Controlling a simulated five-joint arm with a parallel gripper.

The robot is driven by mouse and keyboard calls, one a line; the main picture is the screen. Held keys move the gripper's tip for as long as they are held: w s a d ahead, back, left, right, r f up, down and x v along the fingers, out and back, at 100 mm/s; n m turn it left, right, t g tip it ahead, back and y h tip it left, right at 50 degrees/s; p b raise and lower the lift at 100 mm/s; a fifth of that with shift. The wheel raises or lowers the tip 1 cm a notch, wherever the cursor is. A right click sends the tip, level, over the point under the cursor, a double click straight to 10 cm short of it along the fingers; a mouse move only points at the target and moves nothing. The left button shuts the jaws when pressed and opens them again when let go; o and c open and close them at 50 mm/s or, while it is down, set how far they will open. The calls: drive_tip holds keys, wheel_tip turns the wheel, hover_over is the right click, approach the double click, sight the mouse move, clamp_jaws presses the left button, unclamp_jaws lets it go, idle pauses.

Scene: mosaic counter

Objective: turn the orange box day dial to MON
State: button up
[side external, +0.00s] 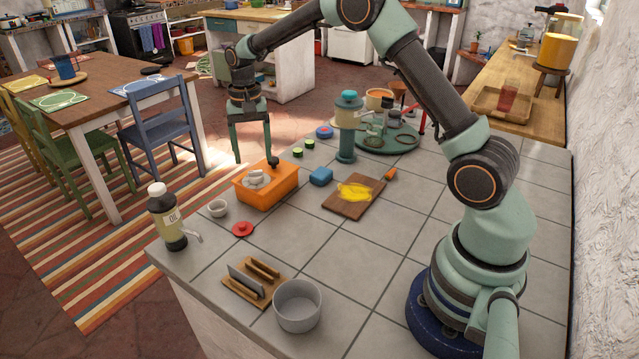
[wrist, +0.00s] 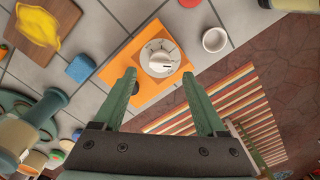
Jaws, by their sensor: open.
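The orange box (side external: 282,190) stands near the counter's left edge in the side view. It also shows in the wrist view (wrist: 112,72). On its top is a pale round dial (side external: 256,180) with a raised grip; the wrist view shows the dial (wrist: 160,58) with small marks around it, too small to read. My gripper (side external: 254,160) is open and empty, pointing down above the far side of the box. In the wrist view my gripper (wrist: 158,74) has its green fingers spread on either side of the dial's near edge, apart from it.
A small grey bowl (side external: 218,208), red lid (side external: 243,229) and oil bottle (side external: 168,220) are near the box. A blue block (side external: 321,177) and a cutting board (side external: 340,208) with a yellow cloth lie to the right.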

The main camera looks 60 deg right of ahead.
sight(256, 176)
drive_tip(key=shift+f, duration=2.4)
clamp_jaws()
